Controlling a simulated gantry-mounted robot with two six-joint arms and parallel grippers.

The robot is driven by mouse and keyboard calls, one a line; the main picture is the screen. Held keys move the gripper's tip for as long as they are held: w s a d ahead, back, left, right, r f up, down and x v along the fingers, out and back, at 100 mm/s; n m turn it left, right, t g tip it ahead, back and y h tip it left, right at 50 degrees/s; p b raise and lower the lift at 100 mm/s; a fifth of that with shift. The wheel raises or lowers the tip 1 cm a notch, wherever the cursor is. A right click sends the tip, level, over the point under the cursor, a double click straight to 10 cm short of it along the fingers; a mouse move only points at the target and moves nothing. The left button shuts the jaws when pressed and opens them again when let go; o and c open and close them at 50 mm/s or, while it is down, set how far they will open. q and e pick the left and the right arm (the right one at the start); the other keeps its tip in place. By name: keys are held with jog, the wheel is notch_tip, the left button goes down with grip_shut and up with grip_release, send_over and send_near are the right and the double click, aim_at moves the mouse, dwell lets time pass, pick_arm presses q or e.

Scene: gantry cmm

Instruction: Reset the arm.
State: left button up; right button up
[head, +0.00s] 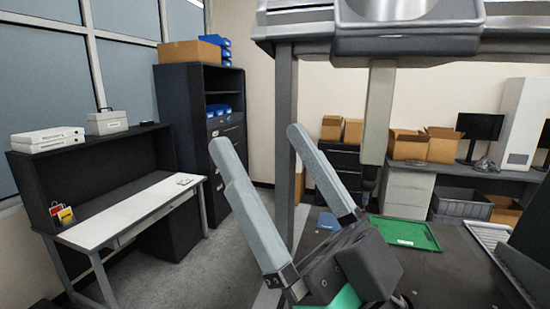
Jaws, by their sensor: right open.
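My right gripper (258,140) is large and close in the head view, at the lower middle. Its two long pale grey fingers point up and to the left, spread well apart, with nothing between them. Its dark body is at the lower edge of the picture, with a teal-green patch below it. My left gripper is not in view.
A dark table (440,270) at the right bears a green tray (403,233) behind my gripper. A gantry machine's grey post (285,130) and hanging column (378,115) stand close behind. A white-topped desk (135,212) is at the left, with open floor (215,265) beside it.

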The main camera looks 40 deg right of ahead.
notch_tip(320, 180, up, 25)
jog(key=p, duration=2.5)
jog(key=shift+y, duration=0.3)
jog(key=shift+o, duration=0.5)
jog(key=shift+f, duration=0.2)
